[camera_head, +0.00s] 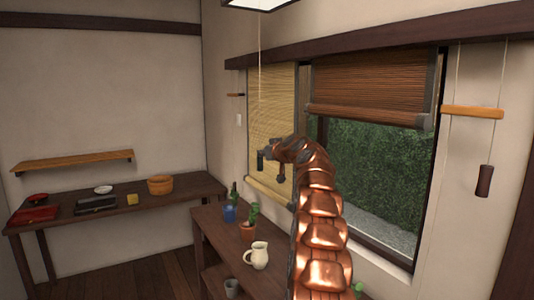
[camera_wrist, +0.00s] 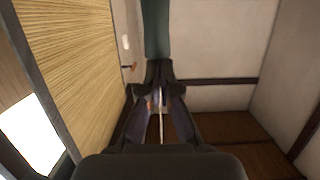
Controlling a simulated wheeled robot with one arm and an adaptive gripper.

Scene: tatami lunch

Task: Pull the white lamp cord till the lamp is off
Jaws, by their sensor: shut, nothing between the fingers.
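The lamp (camera_head: 256,4) hangs at the top edge of the head view, mostly cut off, its underside bright white. The pale lamp cord (camera_head: 260,60) hangs straight down from it, and its visible lower end is above my gripper (camera_head: 262,161). My gripper is at the end of the copper arm, in front of the bamboo blind. In the wrist view my gripper (camera_wrist: 158,68) is shut with its fingertips together. A thin pale line, likely the cord (camera_wrist: 161,127), shows in the gap between the finger bases. I cannot tell whether it touches the fingers.
The bamboo blind (camera_head: 270,126) and window lie beyond my arm. A low shelf (camera_head: 212,225) holds potted plants and a white jug (camera_head: 258,256). A table (camera_head: 180,190) stands at the left. A wooden pull (camera_head: 485,181) hangs at the right. A teal shape (camera_wrist: 156,28) is beyond my fingertips.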

